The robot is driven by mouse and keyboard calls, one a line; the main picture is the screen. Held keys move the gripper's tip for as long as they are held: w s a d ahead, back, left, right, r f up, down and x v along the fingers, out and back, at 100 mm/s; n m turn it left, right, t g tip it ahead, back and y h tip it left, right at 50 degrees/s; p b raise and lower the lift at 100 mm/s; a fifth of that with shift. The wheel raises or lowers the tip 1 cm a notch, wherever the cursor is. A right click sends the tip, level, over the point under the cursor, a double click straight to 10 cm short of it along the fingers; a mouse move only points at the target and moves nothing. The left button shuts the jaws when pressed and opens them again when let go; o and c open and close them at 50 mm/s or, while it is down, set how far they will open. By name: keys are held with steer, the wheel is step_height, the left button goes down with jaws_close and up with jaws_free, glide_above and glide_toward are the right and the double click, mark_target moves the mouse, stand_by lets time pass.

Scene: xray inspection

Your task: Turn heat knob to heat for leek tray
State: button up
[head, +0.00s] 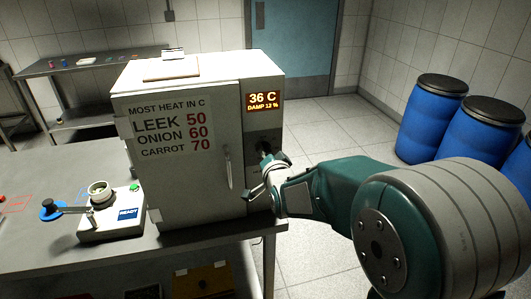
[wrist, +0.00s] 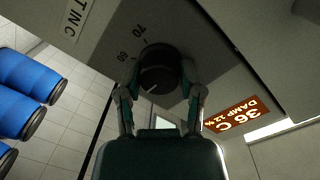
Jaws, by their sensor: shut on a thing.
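The heat knob (wrist: 159,67) is a round black dial on the cabinet's front, with a white mark pointing to the lower left in the wrist view. The numbers 60 and 70 (wrist: 132,42) are printed beside it; other scale numbers cannot be read. My gripper (wrist: 160,80) is shut on the knob, one finger on each side. The display (head: 263,101) reads 36 C, damp 12 %. The chart (head: 171,130) lists leek 50, onion 60, carrot 70. No leek tray can be made out.
The grey cabinet (head: 190,195) stands on a table with its door shut, the handle (head: 228,169) close left of my gripper. A white device (head: 110,220) labelled READY stands to its left. Blue barrels (head: 430,118) stand at the right. The floor between is clear.

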steer(key=shift+s+f+m, duration=0.1)
steer(key=shift+f+m, duration=0.25)
steer(key=shift+m, duration=0.15)
stand_by(0.3)
steer(key=o, duration=1.1)
steer(key=shift+o, duration=0.3)
steer(key=shift+a+r, duration=0.1)
steer(key=shift+r, duration=0.1)
steer(key=v, duration=1.1)
steer(key=shift+s, duration=0.35)
steer(key=shift+d, duration=0.25)
